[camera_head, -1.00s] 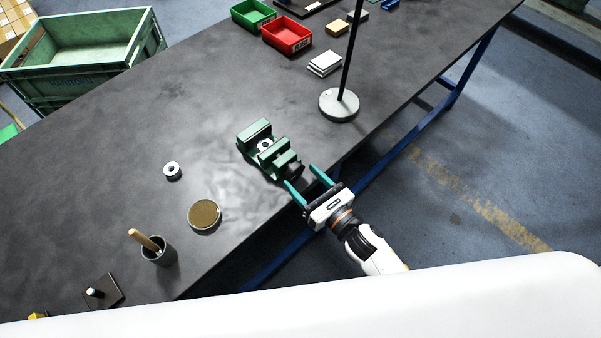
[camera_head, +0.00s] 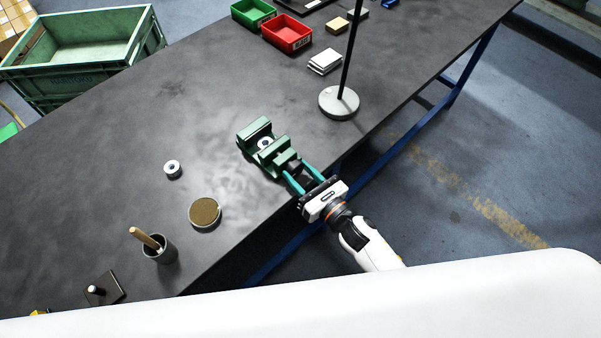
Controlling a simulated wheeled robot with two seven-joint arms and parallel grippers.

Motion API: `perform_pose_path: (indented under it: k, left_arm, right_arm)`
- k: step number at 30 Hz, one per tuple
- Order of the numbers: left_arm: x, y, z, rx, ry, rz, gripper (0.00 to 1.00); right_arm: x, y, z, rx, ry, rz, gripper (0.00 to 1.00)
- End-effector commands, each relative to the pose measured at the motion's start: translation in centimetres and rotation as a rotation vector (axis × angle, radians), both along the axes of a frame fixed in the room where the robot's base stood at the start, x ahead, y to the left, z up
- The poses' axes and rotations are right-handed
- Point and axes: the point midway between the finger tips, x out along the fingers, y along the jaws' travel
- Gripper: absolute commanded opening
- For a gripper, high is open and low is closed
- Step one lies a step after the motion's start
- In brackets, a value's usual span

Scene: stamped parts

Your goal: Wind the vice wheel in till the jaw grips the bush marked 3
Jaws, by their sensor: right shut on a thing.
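The green vice (camera_head: 254,133) stands near the table's front edge. A pale ringed bush (camera_head: 264,143) sits between its jaws, partly hidden by the near jaw; I cannot read its mark or tell whether the jaw touches it. The dark vice wheel (camera_head: 295,172) is at the near end, mostly hidden by the fingers. My right gripper (camera_head: 302,178), with teal fingers, is shut on the wheel from the front. A second bush (camera_head: 172,169) stands loose on the table to the left of the vice. My left gripper is out of view.
A round brown-topped disc (camera_head: 205,212), a grey cup with a wooden handle (camera_head: 160,250) and a dark plate with a peg (camera_head: 104,289) lie to the left. A lamp base (camera_head: 339,103) stands behind right. Red (camera_head: 287,35) and green (camera_head: 252,13) bins are at the back.

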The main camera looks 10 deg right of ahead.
Motion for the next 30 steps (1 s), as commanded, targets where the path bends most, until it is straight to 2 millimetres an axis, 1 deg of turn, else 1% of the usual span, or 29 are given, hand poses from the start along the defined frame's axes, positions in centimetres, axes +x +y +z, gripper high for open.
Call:
perform_pose_path:
  k: [8, 21, 30]
  left_arm:
    - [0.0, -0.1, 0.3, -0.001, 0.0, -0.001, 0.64]
    - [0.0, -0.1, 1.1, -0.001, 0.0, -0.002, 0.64]
    - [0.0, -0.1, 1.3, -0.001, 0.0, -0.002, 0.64]
  right_arm:
    - [0.0, -0.1, 0.1, 0.109, 0.08, -0.002, 0.2]
    - [0.0, 0.0, 0.2, 0.366, 0.267, -0.001, 0.2]
    - [0.0, -0.1, 0.2, 0.465, 0.338, -0.001, 0.2]
